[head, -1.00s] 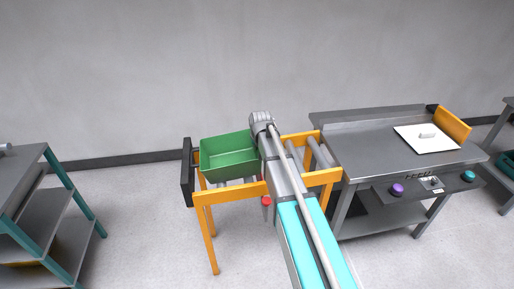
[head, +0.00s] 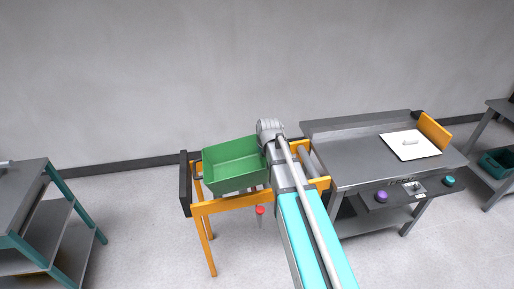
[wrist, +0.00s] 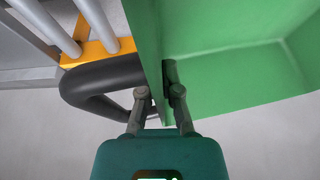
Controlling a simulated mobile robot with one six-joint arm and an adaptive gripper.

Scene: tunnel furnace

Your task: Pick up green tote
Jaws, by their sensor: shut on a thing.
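The green tote (head: 236,168) is an open, empty-looking box above the left end of an orange roller stand (head: 230,203). It looks slightly tilted, with its lower front edge overlapping the stand's front rail. In the wrist view the tote (wrist: 235,75) fills the upper right, with its inside showing. My gripper (wrist: 160,86) is shut on the tote's wall, one finger on each side of it. The left fingertip is partly hidden. In the head view my arm hides the gripper and the tote's right end.
A black end plate (head: 185,183) stands at the stand's left end. Close by in the wrist view is a dark curved bar (wrist: 100,85). A red button (head: 260,210) sits at the front. A grey workbench (head: 365,155) is at right and a shelf unit (head: 30,210) at left.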

